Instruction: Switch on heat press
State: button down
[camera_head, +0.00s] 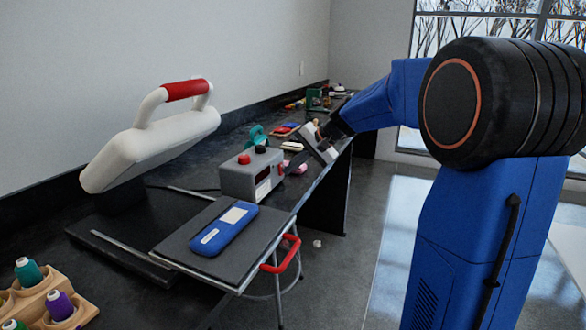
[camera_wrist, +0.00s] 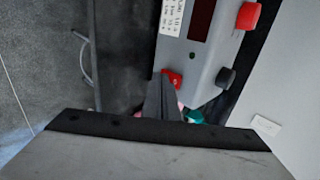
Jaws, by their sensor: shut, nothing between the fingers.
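The heat press has a raised white upper part (camera_head: 150,150) with a red handle (camera_head: 185,89), and a dark lower plate (camera_head: 180,243). Its grey control box (camera_head: 237,182) carries a red button (camera_head: 244,158), a black knob (camera_head: 261,149) and a dark display. In the wrist view, a small red switch (camera_wrist: 174,77) sits on the box's near end, by a small green light (camera_wrist: 192,55). My gripper (camera_wrist: 162,76) is shut and empty, its tips right at the red switch. I cannot tell whether they touch it. The fingers partly cover the switch.
A blue flat object (camera_head: 224,229) lies on the lower plate. A wooden holder with thread spools (camera_head: 60,305) is at the front left. Small items crowd the dark bench behind the box.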

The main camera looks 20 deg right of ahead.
jog(key=shift+w+a, duration=0.1)
jog(key=shift+a, duration=0.05)
jog(key=shift+r, duration=0.15)
jog(key=shift+r, duration=0.65)
